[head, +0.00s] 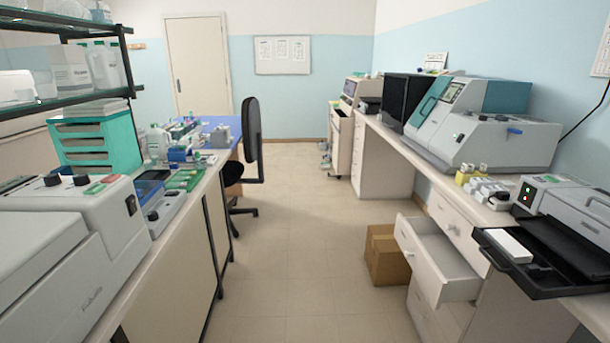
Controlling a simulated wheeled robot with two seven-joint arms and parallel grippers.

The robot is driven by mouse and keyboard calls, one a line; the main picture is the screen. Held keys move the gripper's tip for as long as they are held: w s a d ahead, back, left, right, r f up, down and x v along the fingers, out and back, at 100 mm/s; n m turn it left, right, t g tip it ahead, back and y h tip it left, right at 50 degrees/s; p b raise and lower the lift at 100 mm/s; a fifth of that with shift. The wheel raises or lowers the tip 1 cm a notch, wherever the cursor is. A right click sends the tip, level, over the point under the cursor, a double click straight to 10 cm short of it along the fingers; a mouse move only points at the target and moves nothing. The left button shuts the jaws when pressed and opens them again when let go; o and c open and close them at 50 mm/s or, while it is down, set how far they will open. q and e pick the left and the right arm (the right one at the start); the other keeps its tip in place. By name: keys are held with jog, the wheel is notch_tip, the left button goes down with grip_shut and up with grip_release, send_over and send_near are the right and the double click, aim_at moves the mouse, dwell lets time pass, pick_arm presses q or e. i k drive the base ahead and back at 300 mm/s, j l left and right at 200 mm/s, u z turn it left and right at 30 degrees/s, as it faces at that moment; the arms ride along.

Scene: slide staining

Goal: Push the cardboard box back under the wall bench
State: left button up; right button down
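The brown cardboard box (383,262) stands on the floor at the foot of the wall bench (408,142) on the right. It sticks out into the aisle, just beyond the pulled-out drawer. Its right side is partly hidden behind that drawer. Neither of my grippers shows in the head view.
An open white drawer (447,270) juts into the aisle from the right bench. A black office chair (250,140) stands at the left bench. The tiled floor (300,230) between the benches is clear. A trolley (341,140) stands farther back on the right.

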aim_at(387, 265)
jog(key=i, duration=2.45)
